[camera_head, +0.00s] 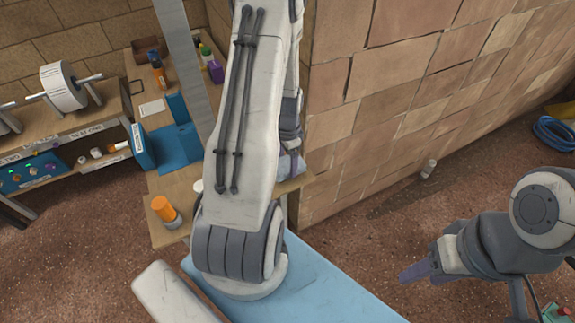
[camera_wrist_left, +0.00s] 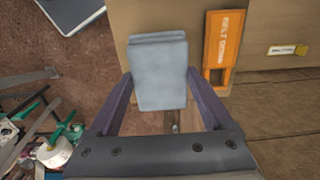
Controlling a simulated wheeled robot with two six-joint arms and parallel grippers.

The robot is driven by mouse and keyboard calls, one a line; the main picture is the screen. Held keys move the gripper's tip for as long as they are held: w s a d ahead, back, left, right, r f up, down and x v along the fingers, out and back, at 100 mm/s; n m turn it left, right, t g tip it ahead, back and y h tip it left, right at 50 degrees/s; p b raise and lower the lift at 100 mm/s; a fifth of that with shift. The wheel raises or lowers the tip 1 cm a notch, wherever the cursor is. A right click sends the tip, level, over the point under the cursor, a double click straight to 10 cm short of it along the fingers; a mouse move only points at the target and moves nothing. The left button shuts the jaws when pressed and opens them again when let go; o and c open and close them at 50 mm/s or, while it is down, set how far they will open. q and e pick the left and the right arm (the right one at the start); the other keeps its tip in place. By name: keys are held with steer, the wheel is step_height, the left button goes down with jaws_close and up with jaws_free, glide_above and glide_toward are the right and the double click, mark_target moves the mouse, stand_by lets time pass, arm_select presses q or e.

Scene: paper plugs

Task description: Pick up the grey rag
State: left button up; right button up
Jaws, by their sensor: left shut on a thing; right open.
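The grey rag (camera_wrist_left: 158,72) is a folded, pale blue-grey cloth in the left wrist view, between the two purple fingers of my left gripper (camera_wrist_left: 160,95). The gripper is shut on it. In the head view my left arm hides most of the gripper, and a bit of pale cloth (camera_head: 287,168) shows beside the arm at the wooden table's end. My right gripper (camera_head: 418,272) is open and empty at the right of the head view, above the floor.
An orange label frame (camera_wrist_left: 222,45) is beside the rag.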

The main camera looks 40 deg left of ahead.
arm_select(q)
steer(key=r, duration=0.1)
steer(key=d+r+b, duration=0.1)
steer(key=shift+s+r, duration=0.15)
steer(key=shift+r, duration=0.25)
steer(key=s+d+r+b, duration=0.2)
steer(key=s+d+r, duration=0.2)
steer(key=d, duration=0.5)
step_height(320, 180, up, 3)
steer(key=shift+s+d+f+b, duration=0.15)
steer(key=shift+d+f+b, duration=0.05)
steer(key=shift+d+b, duration=0.2)
